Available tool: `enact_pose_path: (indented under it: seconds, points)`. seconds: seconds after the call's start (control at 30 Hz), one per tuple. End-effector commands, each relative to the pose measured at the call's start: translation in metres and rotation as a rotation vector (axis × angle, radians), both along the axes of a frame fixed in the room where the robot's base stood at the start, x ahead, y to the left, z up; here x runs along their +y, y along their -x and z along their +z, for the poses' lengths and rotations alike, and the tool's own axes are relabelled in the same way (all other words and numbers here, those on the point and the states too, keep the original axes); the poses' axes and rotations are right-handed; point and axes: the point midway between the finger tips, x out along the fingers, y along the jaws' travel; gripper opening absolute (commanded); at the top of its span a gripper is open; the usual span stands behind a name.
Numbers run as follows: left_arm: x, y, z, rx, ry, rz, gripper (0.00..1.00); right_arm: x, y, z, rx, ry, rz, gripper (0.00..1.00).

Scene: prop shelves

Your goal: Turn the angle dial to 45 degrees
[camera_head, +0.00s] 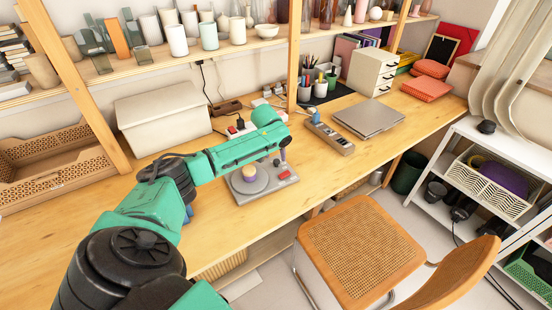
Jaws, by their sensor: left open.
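A grey angle dial device (263,196) lies on the wooden desk near its front edge. Its round dial has a tan and purple knob (249,174) in the middle, and a small red part shows at its right. The dial's angle marks are too small to read. My left arm crosses from the lower left, passing behind and above the device. My left gripper (283,156) points down at the device's back right, to the right of the knob and apart from it. It is open and seems empty; its fingers are small here. My right gripper is not in view.
A grey box with buttons (330,138) and a closed laptop (369,117) lie right of the device. A white lidded box (163,120) stands behind my arm. A wicker chair (360,245) stands in front of the desk.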

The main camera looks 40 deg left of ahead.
Motion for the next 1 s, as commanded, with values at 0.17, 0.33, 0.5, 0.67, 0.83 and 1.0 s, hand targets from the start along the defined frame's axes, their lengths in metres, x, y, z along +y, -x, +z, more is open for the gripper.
enact_pose_path:
  seconds: [0.17,0.33,0.5,0.67,0.83,1.0]
  points:
    - [0.004,-0.011,-0.027,-0.002,0.000,-0.001,0.62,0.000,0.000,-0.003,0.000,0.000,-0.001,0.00]
    - [0.005,-0.013,-0.033,-0.001,-0.003,-0.002,0.62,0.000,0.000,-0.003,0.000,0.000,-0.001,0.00]
    - [0.005,-0.013,-0.033,-0.001,-0.003,-0.002,0.50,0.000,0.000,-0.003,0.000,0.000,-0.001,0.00]
    - [0.005,-0.013,-0.032,-0.001,-0.003,-0.002,0.00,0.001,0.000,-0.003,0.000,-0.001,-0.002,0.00]
    - [0.005,-0.012,-0.032,0.000,-0.002,-0.005,0.00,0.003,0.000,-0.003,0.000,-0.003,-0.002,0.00]
    - [0.006,-0.012,-0.031,-0.001,-0.001,-0.032,0.00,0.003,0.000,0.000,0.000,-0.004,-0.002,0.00]
